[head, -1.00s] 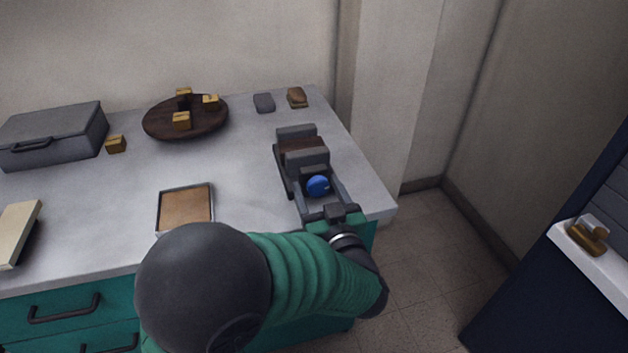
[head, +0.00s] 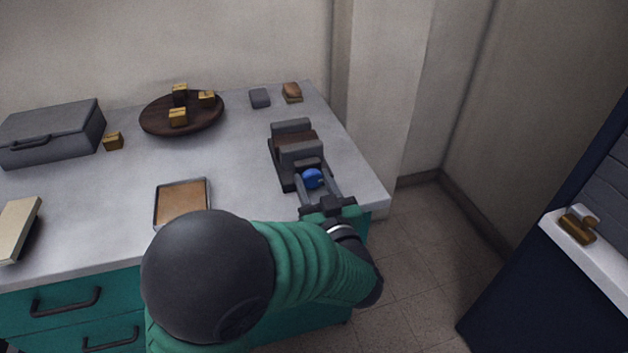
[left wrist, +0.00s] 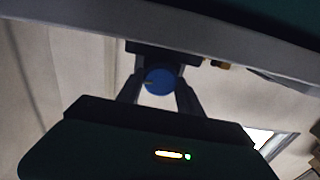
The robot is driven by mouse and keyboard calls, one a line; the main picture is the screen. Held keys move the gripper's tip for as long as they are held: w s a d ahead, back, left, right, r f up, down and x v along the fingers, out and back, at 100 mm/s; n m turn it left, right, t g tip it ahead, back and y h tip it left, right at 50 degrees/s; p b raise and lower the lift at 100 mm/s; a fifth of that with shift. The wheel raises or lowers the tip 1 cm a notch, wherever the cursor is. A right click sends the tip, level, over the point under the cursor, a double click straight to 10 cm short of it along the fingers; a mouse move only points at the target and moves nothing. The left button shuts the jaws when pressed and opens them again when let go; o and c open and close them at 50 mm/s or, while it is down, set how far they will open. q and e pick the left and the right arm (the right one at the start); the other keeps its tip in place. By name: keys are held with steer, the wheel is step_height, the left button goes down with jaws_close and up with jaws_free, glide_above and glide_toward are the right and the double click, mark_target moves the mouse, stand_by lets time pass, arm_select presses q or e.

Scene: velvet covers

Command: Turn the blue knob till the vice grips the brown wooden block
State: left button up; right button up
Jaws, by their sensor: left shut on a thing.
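The vice (head: 283,178) stands near the right end of the grey worktop. The brown wooden block (head: 296,139) sits between its two grey jaws; I cannot tell whether both jaws press on it. The blue knob (head: 312,178) is on the vice's near side. My left gripper (head: 318,180) reaches in from the front with one finger on each side of the knob and is shut on it. In the left wrist view the blue knob (left wrist: 160,81) shows between the two dark fingertips (left wrist: 159,88). My right gripper is not in view.
A dark round plate (head: 205,122) with small wooden blocks, a grey case (head: 60,132) and a tray (head: 181,202) lie left of the vice. A grey block (head: 260,98) and a brown block (head: 292,92) lie behind it. The worktop's right edge is close.

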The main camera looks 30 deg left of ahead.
arm_select(q)
steer(key=m+p, duration=0.6)
steer(key=p, duration=0.4)
steer(key=m+p, duration=0.6)
steer(key=p, duration=0.4)
steer(key=shift+w+d+m, duration=0.1)
steer(key=shift+d+m, duration=0.1)
steer(key=shift+m, duration=0.2)
steer(key=shift+f+m+p, duration=0.3)
steer(key=shift+m+p, duration=1)
steer(key=shift+m, duration=0.1)
steer(key=o, duration=1.4)
